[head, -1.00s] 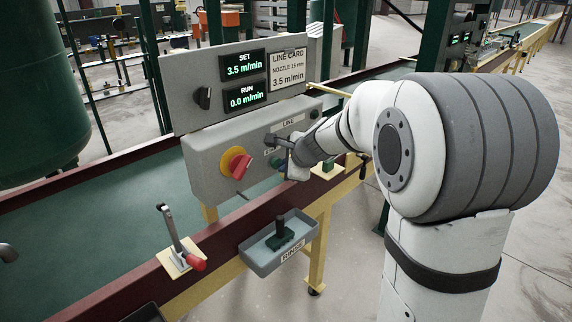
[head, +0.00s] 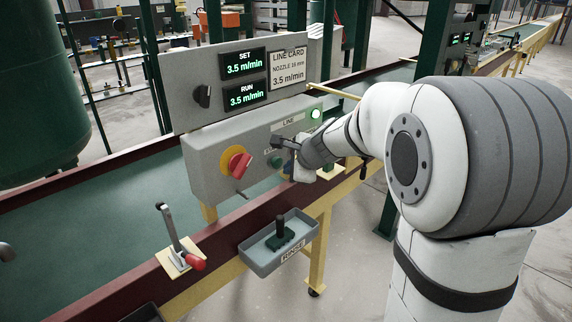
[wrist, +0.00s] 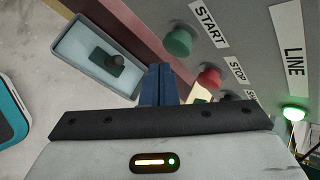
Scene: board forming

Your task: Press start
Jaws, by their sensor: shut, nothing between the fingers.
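The green START button (wrist: 178,42) sits on the grey LINE panel beside its START label, with the red STOP button (wrist: 210,77) next to it. In the head view the green button (head: 276,161) shows right of the red and yellow rotary switch. My gripper (wrist: 158,72) is shut and empty, its blue fingers just below the START button in the wrist view and apparently clear of it. In the head view its fingertips (head: 288,169) are small and partly hidden. The green lamp (head: 315,113) is lit, also in the wrist view (wrist: 293,113). The RUN display (head: 244,97) reads 3.5 m/min.
The SET display (head: 244,65) also reads 3.5 m/min. The red and yellow rotary switch (head: 238,162) sticks out left of the buttons. A grey tray (head: 262,258) holding a dark green part hangs below. A red-handled lever (head: 178,240) stands at the conveyor edge.

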